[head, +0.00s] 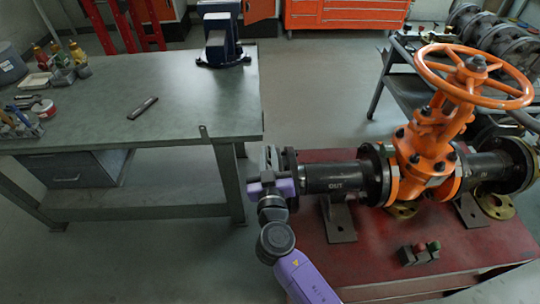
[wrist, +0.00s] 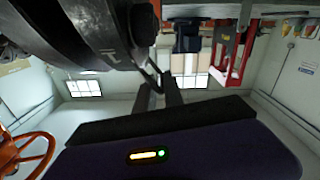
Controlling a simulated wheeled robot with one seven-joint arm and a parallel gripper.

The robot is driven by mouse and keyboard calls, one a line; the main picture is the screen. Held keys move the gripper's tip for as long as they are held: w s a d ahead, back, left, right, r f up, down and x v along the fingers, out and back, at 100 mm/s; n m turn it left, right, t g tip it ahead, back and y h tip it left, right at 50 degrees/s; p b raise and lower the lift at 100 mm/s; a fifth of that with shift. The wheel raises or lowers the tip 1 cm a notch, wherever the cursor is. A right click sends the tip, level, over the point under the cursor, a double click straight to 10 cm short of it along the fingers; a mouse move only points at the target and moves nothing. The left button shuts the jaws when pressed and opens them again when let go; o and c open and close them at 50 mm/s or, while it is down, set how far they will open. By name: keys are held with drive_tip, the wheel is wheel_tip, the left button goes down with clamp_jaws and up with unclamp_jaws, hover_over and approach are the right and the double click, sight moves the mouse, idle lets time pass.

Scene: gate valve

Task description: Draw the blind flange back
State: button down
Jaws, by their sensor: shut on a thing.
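The blind flange (head: 269,158) is a dark disc seen nearly edge-on at the left, "OUT" end of the valve's pipe (head: 333,178). It stands upright beside the pipe's end flange (head: 291,168); whether they touch I cannot tell. My gripper (head: 268,180) comes from below and is shut at the blind flange's outer side, its grip point partly hidden by my purple hand. In the wrist view dark round flange metal (wrist: 85,35) fills the upper left, close to my gripper (wrist: 160,88). What lies between the fingertips is not clear there.
The orange gate valve (head: 428,150) with its handwheel (head: 473,75) stands on a red bench (head: 385,240). A green workbench (head: 180,100) with a vise (head: 220,45) lies close to the left of the flange. Bare floor (head: 310,95) shows behind.

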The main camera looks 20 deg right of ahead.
drive_tip(key=c, duration=1.6)
unclamp_jaws()
drive_tip(key=shift+a+f, duration=0.2)
drive_tip(key=shift+a, duration=0.25)
drive_tip(key=shift+o, duration=0.2)
drive_tip(key=shift+d, duration=0.15)
drive_tip(key=shift+r, duration=0.1)
drive_tip(key=b+v, duration=0.2)
drive_tip(key=v, duration=0.6)
drive_tip(key=shift+w, duration=0.1)
